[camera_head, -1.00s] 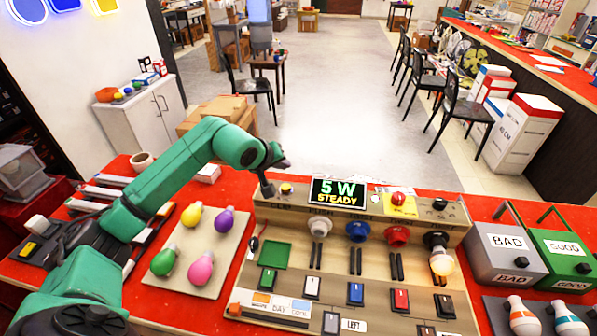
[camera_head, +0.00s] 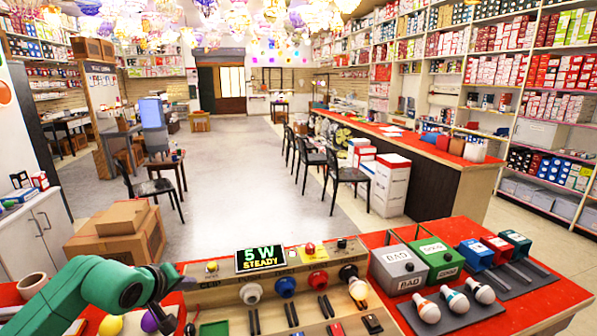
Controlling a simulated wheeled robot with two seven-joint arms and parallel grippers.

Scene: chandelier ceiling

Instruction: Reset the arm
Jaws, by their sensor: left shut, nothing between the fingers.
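My left arm (camera_head: 75,295) comes in from the lower left in the head view, green with dark joints. Its gripper (camera_head: 166,318) is shut and empty. It points down beside the left end of the wooden test panel (camera_head: 230,290), over the area of the loose bulbs. The fingertips are small and dark near the bottom edge. My right arm and gripper do not show.
The panel carries a "5 W STEADY" display (camera_head: 261,259), a yellow button (camera_head: 212,267) and a lit bulb (camera_head: 358,289). Grey BAD (camera_head: 397,268) and green GOOD (camera_head: 436,259) boxes stand right. A purple bulb (camera_head: 150,322) lies below the gripper.

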